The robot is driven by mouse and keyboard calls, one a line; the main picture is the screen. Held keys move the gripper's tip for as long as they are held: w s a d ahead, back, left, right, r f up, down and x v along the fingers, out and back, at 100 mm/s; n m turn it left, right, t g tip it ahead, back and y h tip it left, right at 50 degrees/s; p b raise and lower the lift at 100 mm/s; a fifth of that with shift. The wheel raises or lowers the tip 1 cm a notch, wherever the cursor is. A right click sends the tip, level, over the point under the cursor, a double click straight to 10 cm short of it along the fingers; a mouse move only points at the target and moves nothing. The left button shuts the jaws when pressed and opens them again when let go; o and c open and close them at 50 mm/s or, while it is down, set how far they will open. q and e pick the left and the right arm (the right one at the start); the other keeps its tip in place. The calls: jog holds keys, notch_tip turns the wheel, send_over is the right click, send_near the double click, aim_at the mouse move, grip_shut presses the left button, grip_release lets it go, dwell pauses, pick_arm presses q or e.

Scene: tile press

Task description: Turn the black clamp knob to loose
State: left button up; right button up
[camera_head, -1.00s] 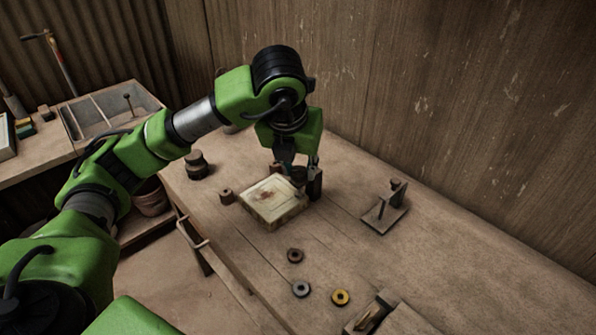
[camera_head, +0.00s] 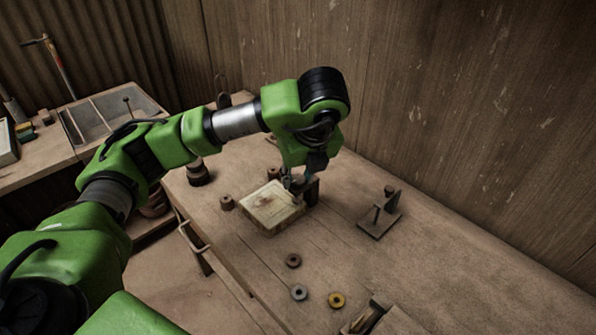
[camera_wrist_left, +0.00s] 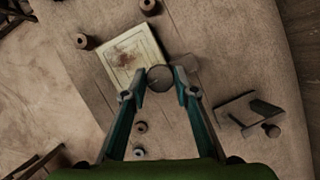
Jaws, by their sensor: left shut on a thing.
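The round dark clamp knob (camera_wrist_left: 160,78) shows between my left fingertips in the left wrist view, at the corner of a cream square tile (camera_wrist_left: 130,55). In the head view the tile (camera_head: 270,210) lies on the bench, with a dark upright block (camera_head: 312,190) by its right corner. My left gripper (camera_head: 296,182) reaches down there and mostly hides the knob. In the wrist view my left gripper (camera_wrist_left: 160,82) is shut on the knob, one finger on each side. No mark showing the knob's setting can be made out. My right gripper is not in view.
A metal bracket (camera_head: 380,222) stands to the right. Small brown cylinders (camera_head: 227,203) stand around the tile, and a dark weight-like object (camera_head: 198,173) stands at left. The wooden wall (camera_head: 450,90) rises behind.

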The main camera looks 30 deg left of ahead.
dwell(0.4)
pick_arm(q)
jog(key=o, duration=1.1)
jog(key=shift+c, duration=0.2)
jog(key=shift+r, duration=0.1)
jog(key=v, duration=1.1)
jog(key=shift+d+r, duration=0.15)
jog(key=shift+r, duration=0.15)
jog(key=shift+s, duration=0.1)
